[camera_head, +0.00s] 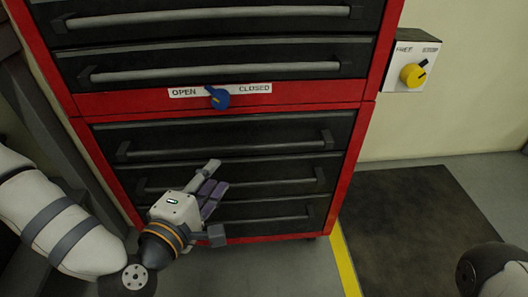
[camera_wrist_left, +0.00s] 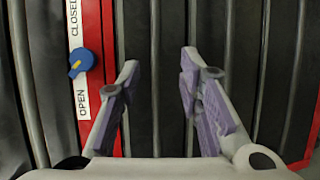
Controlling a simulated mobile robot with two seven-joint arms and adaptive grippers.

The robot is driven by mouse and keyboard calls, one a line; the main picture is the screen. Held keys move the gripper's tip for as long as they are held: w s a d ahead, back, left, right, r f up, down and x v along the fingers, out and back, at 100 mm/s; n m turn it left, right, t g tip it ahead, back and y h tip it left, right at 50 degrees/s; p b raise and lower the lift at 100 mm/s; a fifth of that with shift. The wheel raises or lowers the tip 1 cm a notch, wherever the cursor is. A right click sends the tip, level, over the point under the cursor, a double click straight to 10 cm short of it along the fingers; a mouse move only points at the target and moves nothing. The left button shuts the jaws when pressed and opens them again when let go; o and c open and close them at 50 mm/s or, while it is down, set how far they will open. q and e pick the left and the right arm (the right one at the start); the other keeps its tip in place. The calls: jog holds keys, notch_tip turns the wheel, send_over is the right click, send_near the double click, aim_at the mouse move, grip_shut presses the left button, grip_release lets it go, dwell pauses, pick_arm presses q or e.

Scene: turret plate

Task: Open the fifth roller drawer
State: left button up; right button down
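The red-framed cabinet (camera_head: 360,125) has black drawers with long grey bar handles, and those in view look shut. Three drawers lie below the red band: top handle (camera_head: 225,146), middle handle (camera_head: 235,182), bottom handle (camera_head: 270,219). Two more handles show above it; the cabinet's top is cut off, so I cannot tell which drawer is the fifth. My left gripper (camera_head: 216,200) is open and empty before the lower drawers. In the left wrist view a handle bar (camera_wrist_left: 155,75) shows between its fingers, apparently apart from them. My right gripper is out of view.
A yellow knob (camera_head: 412,75) is on a wall box at right. A dark mat (camera_head: 420,215) and yellow floor line (camera_head: 345,262) lie right of the cabinet, with clear floor there.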

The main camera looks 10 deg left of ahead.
aim_at(232, 150)
pick_arm(q)
jog(key=x, duration=0.3)
jog(key=b+x, duration=0.1)
jog(key=x, duration=0.7)
jog(key=shift+w+a+r, duration=0.25)
jog(key=shift+w+r, duration=0.05)
jog(key=shift+c, duration=0.3)
grip_shut()
